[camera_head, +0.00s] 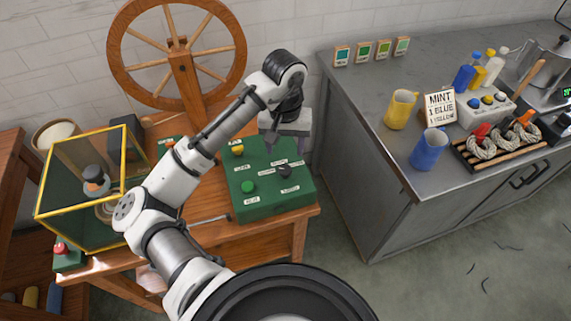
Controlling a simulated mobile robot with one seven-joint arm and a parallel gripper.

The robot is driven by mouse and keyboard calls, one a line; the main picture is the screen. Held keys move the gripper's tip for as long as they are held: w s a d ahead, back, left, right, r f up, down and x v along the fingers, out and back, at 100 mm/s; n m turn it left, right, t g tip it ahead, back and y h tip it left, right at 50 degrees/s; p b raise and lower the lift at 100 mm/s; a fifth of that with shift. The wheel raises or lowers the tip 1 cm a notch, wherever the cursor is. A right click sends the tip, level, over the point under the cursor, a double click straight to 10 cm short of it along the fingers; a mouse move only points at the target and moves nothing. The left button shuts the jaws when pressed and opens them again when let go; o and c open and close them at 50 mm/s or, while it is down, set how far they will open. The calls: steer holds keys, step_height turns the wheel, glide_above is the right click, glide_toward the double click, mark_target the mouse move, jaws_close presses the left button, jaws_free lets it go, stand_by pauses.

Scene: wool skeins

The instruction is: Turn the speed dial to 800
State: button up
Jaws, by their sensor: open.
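A green control box (268,205) sits on the wooden bench at the centre. A black knob (285,171) with small white labels around it is on its top, on the right side. It looks like the speed dial, but the labels are too small to read, and I cannot tell its setting. My gripper (286,151) points down over the far right part of the box, just beyond the knob in the picture. It is open and looks empty. I cannot tell whether it touches the box.
A yellow button (238,149) and a green button (249,187) share the box top. A yellow-framed glass case (62,190) stands left, a spinning wheel (183,75) behind. A grey counter (375,155) at right holds a yellow mug (401,109) and a blue mug (429,149).

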mark_target(285, 169)
step_height(285, 169, down, 8)
steer(key=shift+f+p, duration=0.25)
steer(key=shift+p, duration=0.15)
steer(key=c, duration=1)
